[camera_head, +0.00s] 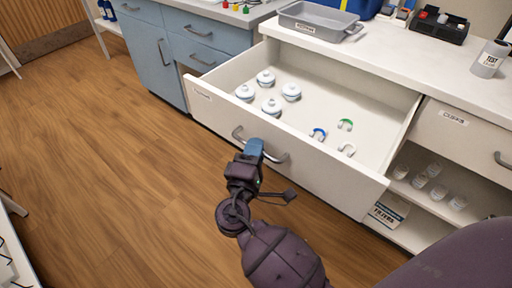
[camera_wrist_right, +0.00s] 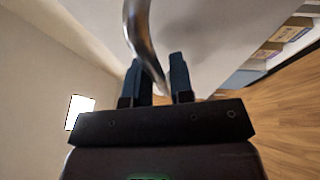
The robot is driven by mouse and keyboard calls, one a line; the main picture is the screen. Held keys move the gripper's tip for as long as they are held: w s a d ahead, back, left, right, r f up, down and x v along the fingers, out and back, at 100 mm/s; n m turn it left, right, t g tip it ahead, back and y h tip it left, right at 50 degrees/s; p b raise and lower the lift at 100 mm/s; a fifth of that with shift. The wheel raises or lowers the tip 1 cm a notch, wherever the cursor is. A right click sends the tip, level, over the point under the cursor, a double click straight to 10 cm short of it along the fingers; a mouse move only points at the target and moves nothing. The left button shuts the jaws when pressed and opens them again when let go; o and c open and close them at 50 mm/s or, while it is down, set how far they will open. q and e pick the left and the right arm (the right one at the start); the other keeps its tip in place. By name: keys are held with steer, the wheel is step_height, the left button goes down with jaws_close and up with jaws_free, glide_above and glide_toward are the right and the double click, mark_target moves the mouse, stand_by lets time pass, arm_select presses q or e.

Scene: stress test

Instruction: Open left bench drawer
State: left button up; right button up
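The white bench drawer (camera_head: 285,150) stands pulled well out from the white bench in the head view. Its curved metal handle (camera_head: 279,158) is on the front panel and also shows in the right wrist view (camera_wrist_right: 138,30). The exact contact is partly hidden. My left gripper is in neither view.
The drawer holds several white lidded jars (camera_head: 271,106) and small horseshoe-shaped pieces (camera_head: 345,125). A closed drawer (camera_head: 464,133) sits to the right, above a shelf with small cups (camera_head: 438,193). Blue cabinets (camera_head: 190,50) stand to the left. The wooden floor (camera_head: 110,170) at left is clear.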

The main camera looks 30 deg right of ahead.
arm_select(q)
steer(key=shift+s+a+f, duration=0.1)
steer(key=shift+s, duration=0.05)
arm_select(e)
steer(key=v, duration=1)
steer(key=shift+s, duration=0.2)
steer(key=shift+a, duration=0.1)
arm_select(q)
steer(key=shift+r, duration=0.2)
